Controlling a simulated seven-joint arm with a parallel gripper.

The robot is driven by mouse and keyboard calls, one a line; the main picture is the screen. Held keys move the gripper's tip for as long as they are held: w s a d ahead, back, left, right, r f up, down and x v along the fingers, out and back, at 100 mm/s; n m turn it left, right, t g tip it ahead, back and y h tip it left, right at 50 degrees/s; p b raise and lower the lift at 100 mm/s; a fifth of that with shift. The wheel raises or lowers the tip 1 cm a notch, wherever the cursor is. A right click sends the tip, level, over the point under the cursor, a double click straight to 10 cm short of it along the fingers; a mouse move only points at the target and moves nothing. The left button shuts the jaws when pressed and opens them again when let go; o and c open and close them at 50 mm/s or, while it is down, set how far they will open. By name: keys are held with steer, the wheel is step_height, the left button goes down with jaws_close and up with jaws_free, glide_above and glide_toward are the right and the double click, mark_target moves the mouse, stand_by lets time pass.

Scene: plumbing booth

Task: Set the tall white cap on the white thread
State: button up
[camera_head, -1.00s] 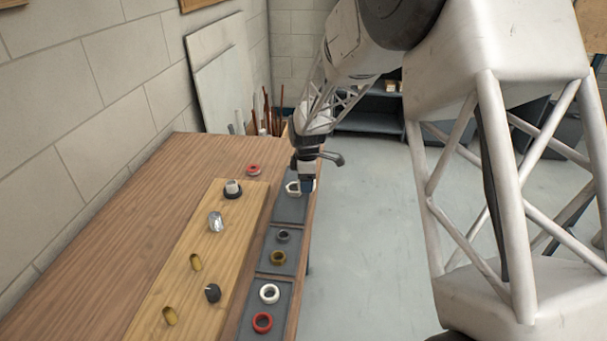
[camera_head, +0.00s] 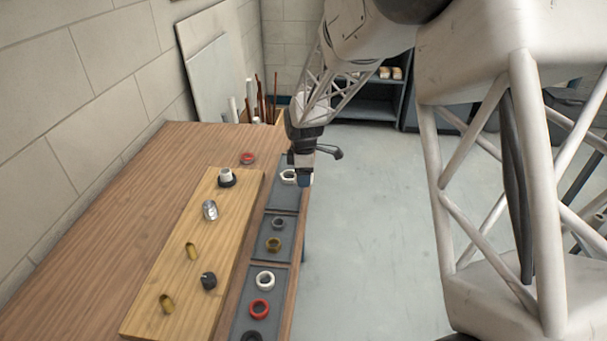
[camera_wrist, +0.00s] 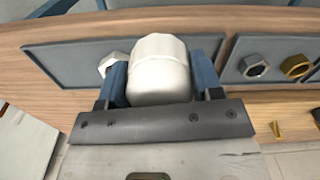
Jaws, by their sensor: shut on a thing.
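The tall white cap (camera_wrist: 158,68), smooth and rounded, sits between the blue fingers of my gripper (camera_wrist: 160,85) in the wrist view. The fingers are shut on it. In the head view my gripper (camera_head: 304,178) is low over the far end of the grey trays, and I cannot make out the cap there. The white thread (camera_head: 225,175) stands upright in a dark collar at the far end of the wooden board, left of my gripper and apart from it.
A white hex nut (camera_head: 289,176) lies in the far tray (camera_head: 284,200), close to my gripper. Nearer trays hold grey, brass, white and red rings. A silver fitting (camera_head: 210,210) and a black fitting (camera_head: 208,281) stand on the board (camera_head: 225,235). A red ring (camera_head: 248,158) lies beyond it.

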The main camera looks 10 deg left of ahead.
steer(key=shift+a, duration=0.1)
steer(key=a+r, duration=0.4)
steer(key=a, duration=0.8)
step_height(320, 180, up, 4)
glide_above(225, 171)
steer(key=shift+r, duration=0.15)
steer(key=shift+f, duration=0.4)
steer(key=shift+f, duration=2.85)
steer(key=shift+f, duration=0.25)
steer(key=shift+m, duration=0.3)
steer(key=shift+f+m, duration=0.2)
steer(key=shift+m, duration=2.3)
